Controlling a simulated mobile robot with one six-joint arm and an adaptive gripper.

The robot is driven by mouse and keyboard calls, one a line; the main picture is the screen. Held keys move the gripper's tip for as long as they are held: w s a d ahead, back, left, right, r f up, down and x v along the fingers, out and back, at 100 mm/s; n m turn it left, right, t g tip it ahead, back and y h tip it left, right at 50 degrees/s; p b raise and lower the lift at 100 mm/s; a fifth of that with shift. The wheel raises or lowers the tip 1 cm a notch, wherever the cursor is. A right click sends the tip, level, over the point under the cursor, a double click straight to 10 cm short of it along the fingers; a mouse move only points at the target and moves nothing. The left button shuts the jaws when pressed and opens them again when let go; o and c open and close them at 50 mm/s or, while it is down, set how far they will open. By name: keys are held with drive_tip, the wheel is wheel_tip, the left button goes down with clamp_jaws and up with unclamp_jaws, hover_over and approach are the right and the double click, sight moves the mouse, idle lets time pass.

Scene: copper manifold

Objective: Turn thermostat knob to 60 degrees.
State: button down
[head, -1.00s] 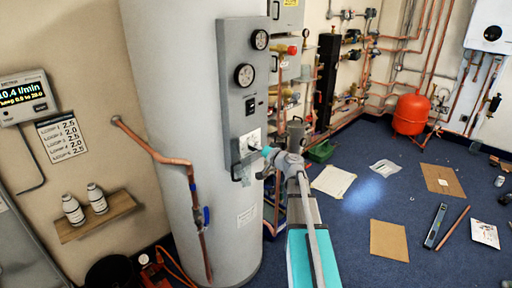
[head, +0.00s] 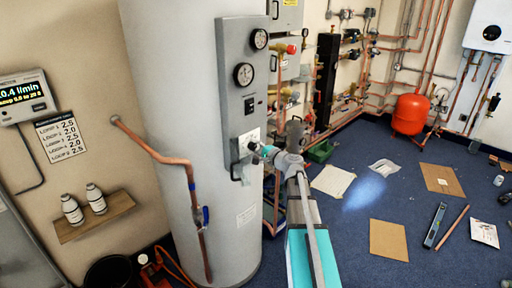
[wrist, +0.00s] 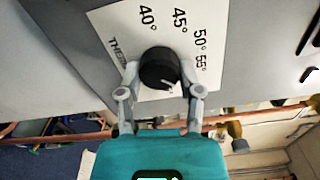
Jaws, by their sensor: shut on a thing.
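The black thermostat knob (wrist: 158,68) sits on a white dial plate (wrist: 109,19) in the wrist view. The plate shows printed marks of 40°, 45°, 50° and 55°; no 60° mark is clearly visible. A small pale mark shows at the knob's lower right edge. My gripper (wrist: 161,78) is shut on the knob, with one grey finger on each side. In the head view my gripper (head: 258,150) reaches the small white plate (head: 248,137) low on the tank's grey panel, and it largely hides the knob there.
The grey panel (head: 236,100) with two round gauges is on the tall tank (head: 165,80). A copper pipe with a blue valve (head: 197,216) runs down the tank's front. Cardboard and papers lie on the blue floor (head: 400,180) at right.

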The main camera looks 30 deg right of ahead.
drive_tip(key=shift+m, duration=0.8)
drive_tip(key=shift+c, duration=1.3)
unclamp_jaws()
drive_tip(key=shift+s, duration=0.15)
drive_tip(key=v, duration=1.1)
drive_tip(key=shift+s+d, duration=0.15)
drive_tip(key=shift+s, duration=0.15)
